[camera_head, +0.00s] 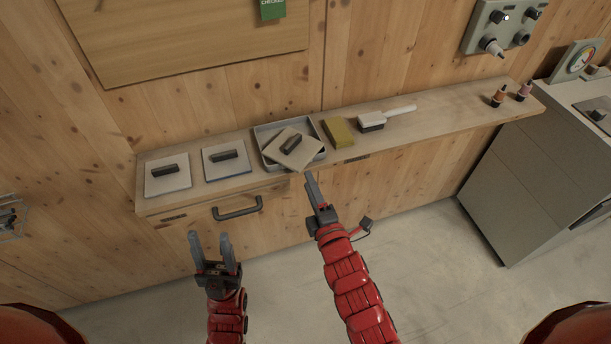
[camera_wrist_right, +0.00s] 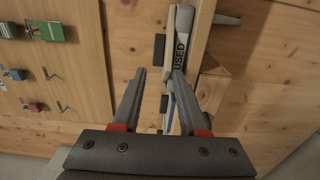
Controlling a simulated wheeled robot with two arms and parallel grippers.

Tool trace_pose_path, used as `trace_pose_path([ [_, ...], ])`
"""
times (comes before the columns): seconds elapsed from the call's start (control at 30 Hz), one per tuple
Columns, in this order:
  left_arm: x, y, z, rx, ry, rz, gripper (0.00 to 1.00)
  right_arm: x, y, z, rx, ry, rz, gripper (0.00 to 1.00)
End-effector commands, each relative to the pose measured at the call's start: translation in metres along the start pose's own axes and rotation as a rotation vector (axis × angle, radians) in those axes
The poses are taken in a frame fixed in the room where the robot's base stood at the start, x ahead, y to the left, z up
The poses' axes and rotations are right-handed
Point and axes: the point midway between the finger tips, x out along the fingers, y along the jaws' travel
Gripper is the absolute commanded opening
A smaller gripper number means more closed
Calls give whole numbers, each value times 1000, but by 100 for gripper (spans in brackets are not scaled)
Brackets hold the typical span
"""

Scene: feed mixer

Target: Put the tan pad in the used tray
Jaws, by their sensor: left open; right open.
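The tan pad (camera_head: 288,158), a square with a black handle, lies turned askew on the grey metal tray (camera_head: 262,134) on the shelf. Its front corner reaches over the tray's front rim, so I cannot tell whether it rests flat inside. In the right wrist view a light grey edge marked "USED" (camera_wrist_right: 181,45) shows just beyond the fingers. My right gripper (camera_head: 310,180) is open and empty, just in front of the pad's front corner. It also shows in the right wrist view (camera_wrist_right: 158,75). My left gripper (camera_head: 210,238) is open and empty, below the shelf.
Two pale pads with black handles, one left (camera_head: 167,181) and one nearer the tray (camera_head: 226,164), lie on the wooden shelf (camera_head: 445,117). A yellow-brown block (camera_head: 338,132) and a white-handled brush (camera_head: 385,117) lie right of the tray. A dark drawer handle (camera_head: 238,210) juts out below.

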Motion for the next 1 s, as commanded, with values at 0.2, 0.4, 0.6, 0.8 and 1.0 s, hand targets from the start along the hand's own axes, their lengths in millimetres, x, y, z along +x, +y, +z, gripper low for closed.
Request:
trace_pose_path([
  [0.2,-17,1,3,0,0,0,50,-46,-4,0,-1,0,-4,42],
  [0.4,-16,1,3,0,0,0,50,-68,-2,0,0,-1,-5,42],
  [0.6,-16,1,3,0,0,0,50,-74,0,0,0,-1,-1,42],
  [0.8,-16,1,3,0,0,0,50,-69,9,1,94,20,80,42],
  [1.0,-16,1,3,0,0,0,50,-72,48,13,455,151,400,42],
])
